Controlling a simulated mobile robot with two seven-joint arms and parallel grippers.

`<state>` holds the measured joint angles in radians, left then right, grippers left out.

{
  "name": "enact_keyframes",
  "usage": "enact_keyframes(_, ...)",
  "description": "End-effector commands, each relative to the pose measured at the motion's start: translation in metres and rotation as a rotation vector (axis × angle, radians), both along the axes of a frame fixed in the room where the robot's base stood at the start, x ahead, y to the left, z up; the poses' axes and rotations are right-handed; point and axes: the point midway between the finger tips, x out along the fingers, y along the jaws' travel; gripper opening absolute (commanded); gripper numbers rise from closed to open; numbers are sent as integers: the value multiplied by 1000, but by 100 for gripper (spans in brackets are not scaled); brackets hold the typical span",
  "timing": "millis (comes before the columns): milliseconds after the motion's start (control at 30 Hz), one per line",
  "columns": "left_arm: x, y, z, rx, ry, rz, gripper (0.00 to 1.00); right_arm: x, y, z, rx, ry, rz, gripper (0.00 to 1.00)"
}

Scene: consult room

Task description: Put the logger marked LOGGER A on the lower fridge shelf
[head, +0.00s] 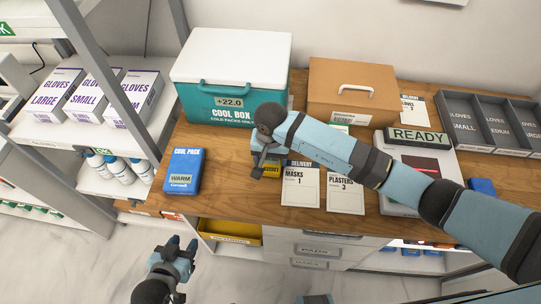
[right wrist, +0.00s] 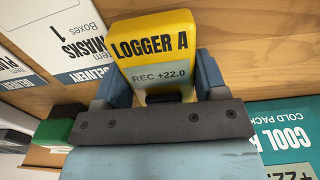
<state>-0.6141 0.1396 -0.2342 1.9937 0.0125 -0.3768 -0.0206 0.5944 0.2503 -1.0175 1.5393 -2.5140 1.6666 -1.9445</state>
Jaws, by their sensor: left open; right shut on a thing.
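The yellow logger marked LOGGER A (right wrist: 152,45) is between the fingers of my right gripper (right wrist: 155,85) in the right wrist view. Its display reads REC +22.0. In the head view a small yellow part of it (head: 271,171) shows below my right gripper (head: 259,168), over the wooden counter; the rest is hidden by the gripper and arm. I cannot tell if it still touches the counter. My left gripper (head: 176,254) is open and empty, low in front of the counter. No fridge shelf can be made out for certain.
The wooden counter (head: 226,193) holds a teal cool box (head: 215,103), a blue cool pack (head: 183,172), a cardboard box (head: 345,91), delivery cards (head: 301,188), a READY device (head: 417,136) and grey glove trays (head: 467,122). Glove boxes (head: 86,100) stand on left shelving.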

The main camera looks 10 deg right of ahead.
Motion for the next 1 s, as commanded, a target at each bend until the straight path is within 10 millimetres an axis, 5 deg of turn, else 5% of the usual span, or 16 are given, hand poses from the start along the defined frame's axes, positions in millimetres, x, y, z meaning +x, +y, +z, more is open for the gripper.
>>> enact_keyframes(400,0,1,-4,1,-1,2,43,1,0,-9,1,-2,1,38)
enact_keyframes(433,0,1,-4,1,-1,2,43,0,0,-9,1,-2,1,68)
enact_keyframes(533,0,1,-4,1,1,2,43,0,0,-8,1,-1,1,91)
enact_keyframes(833,0,1,0,0,2,1,43,0,0,-5,1,0,1,91)
enact_keyframes(1000,0,0,-5,-1,-1,1,43,2,0,16,1,-6,3,91)
